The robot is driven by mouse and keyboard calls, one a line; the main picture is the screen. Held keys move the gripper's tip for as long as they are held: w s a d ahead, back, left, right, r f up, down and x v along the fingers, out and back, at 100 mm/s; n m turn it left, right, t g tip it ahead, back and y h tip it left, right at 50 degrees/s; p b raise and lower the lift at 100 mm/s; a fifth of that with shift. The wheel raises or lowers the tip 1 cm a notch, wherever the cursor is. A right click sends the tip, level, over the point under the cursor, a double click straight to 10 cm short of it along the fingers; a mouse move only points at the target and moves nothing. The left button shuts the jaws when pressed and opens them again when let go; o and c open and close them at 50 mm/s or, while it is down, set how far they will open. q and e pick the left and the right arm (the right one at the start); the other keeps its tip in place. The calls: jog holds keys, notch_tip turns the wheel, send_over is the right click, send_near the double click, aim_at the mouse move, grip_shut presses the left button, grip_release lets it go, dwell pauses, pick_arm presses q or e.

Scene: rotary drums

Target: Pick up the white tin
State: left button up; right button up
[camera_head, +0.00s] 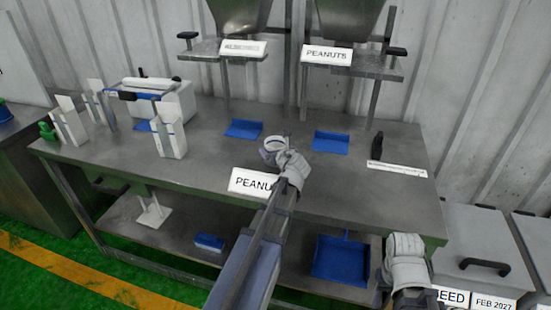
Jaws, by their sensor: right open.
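The white tin (273,144) appears as a small round pale shape on the middle of the grey workbench. It is partly covered by my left arm. My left gripper (288,163) reaches up from the lower middle and overlaps the tin's lower right edge in the picture. I cannot tell whether its fingers touch the tin or are closed. My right gripper (404,258) is open and empty at the lower right, in front of the bench's front edge and away from the tin.
The workbench (215,165) has blue trays (331,143), a dark bottle (377,146) and a white scale-like device (165,103) at the left. A "PEANUTS" sign (250,183) stands by the front edge. Grey bins (480,245) stand at right.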

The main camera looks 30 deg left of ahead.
pick_arm(q)
jog(key=c, duration=1.2)
jog(key=shift+r, duration=0.15)
notch_tip(320, 180, up, 10)
jog(key=p, duration=1)
